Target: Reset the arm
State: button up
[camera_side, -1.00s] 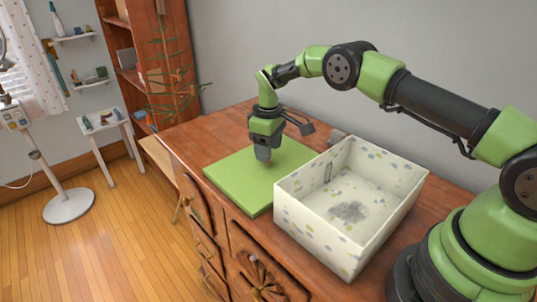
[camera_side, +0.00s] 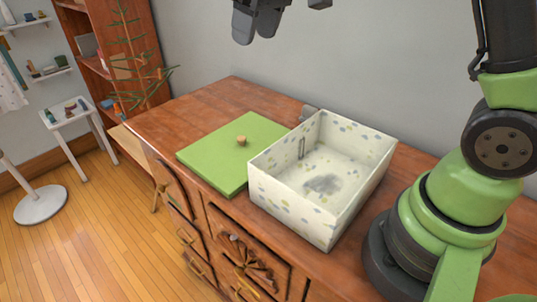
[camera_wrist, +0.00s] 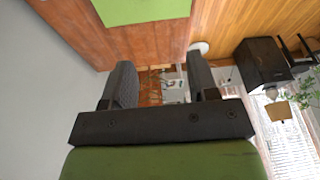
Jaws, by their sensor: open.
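My gripper (camera_side: 257,22) is high above the cabinet top, at the upper edge of the side view, with only its fingers and a bit of the wrist showing. In the wrist view my gripper (camera_wrist: 160,85) has its two dark fingers wide apart with nothing between them. The green lid (camera_side: 215,160) lies flat on the cabinet top, its round wooden knob (camera_side: 241,141) facing up. Part of the green lid (camera_wrist: 140,10) also shows at the top of the wrist view. My gripper is clear of the lid.
An open, speckled white box (camera_side: 295,215) stands right of the lid, with a grey patch on its floor. The wooden cabinet top (camera_side: 200,108) is bare behind the lid. A plant (camera_side: 130,50) and shelf (camera_side: 85,55) stand at the back left. The grey wall is behind.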

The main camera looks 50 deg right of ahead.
jog(key=s+a+r+m+t, duration=0.1)
jog(key=s+m+t, duration=0.1)
jog(key=s, duration=0.8)
jog(key=s+a+r+m+t+y, duration=0.1)
jog(key=s+m+t, duration=0.1)
jog(key=s, duration=0.9)
jog(key=shift+s+a+m, duration=0.25)
jog(key=shift+s+m, duration=0.05)
jog(key=shift+m, duration=0.3)
